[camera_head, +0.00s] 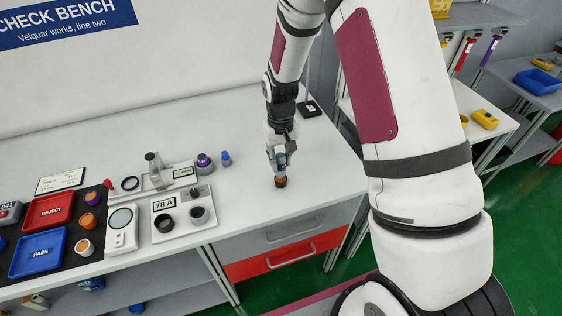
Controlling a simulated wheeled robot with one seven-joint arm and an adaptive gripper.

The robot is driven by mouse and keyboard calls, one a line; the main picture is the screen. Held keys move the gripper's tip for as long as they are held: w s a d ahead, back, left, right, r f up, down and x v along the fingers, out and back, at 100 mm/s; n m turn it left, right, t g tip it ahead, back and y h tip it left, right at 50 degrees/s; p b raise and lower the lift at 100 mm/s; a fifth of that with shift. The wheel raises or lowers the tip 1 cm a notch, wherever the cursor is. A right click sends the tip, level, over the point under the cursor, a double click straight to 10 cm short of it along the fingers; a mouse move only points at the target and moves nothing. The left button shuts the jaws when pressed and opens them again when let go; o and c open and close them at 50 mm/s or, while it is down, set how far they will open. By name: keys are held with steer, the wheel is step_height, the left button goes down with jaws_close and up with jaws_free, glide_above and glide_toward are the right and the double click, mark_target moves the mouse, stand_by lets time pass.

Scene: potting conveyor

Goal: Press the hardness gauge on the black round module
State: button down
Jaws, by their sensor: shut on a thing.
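My gripper (281,158) points down over the right part of the white bench. It is shut on a small greyish thing that is mostly hidden by the fingers, apparently the hardness gauge. Directly below it is a small dark round module (281,183) with a brownish top, on the bench near its front edge. The held thing seems to meet the module's top, but I cannot tell whether they touch. A white plate (181,229) to the left carries a display reading "78 A" and two dark round cups (163,223) (199,214).
A red REJECT tray (48,211) and a blue PASS tray (37,254) lie at the left on a dark mat with several round modules. A grey stand (155,171) and a purple-topped piece (204,162) are behind the plate. The bench around my gripper is clear.

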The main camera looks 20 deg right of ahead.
steer(key=shift+r+p, duration=0.55)
steer(key=shift+r, duration=1.8)
